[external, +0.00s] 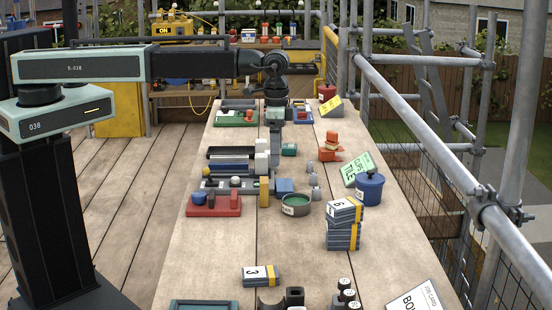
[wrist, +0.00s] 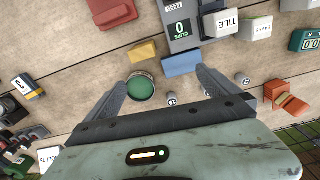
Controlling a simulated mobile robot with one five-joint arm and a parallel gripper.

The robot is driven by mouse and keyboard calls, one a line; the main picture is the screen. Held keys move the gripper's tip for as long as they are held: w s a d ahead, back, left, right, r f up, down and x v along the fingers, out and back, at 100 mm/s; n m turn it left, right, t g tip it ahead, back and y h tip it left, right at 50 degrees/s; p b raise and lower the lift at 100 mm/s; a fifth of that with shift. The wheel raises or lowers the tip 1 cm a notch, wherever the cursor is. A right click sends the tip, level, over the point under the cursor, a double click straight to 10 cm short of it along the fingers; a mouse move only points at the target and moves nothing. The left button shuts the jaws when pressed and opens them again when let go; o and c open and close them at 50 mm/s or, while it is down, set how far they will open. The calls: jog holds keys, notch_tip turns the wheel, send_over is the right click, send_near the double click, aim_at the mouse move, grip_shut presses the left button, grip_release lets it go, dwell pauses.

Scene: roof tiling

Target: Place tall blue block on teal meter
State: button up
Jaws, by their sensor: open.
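The blue block (external: 284,187) sits on the plank bench beside a yellow block; in the wrist view it (wrist: 181,64) lies just past my fingertips, between their lines. How tall it is I cannot tell from above. The teal meter (external: 289,150) is a small box farther back on the bench; in the wrist view it (wrist: 305,40) is at the right edge with a number display. My gripper (wrist: 168,76) points down, open and empty. In the external view my gripper (external: 275,160) hangs above the bench, behind the blue block.
A teal-filled round tin (external: 296,204) and several small grey pieces stand near the blue block. The grey clip feeder (wrist: 180,22) adjoins it. A red-orange stack (external: 330,152) and a blue lidded pot (external: 369,188) stand to the right. The bench's front middle has some free room.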

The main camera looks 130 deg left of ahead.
jog(key=s+d+m, duration=0.3)
jog(key=d+m, duration=0.1)
jog(key=d, duration=1.8)
jog(key=s+d+m, duration=0.3)
jog(key=d+m, duration=0.1)
jog(key=d, duration=1.9)
jog(key=shift+w, duration=0.1)
jog(key=c, duration=0.6)
jog(key=shift+c, duration=0.2)
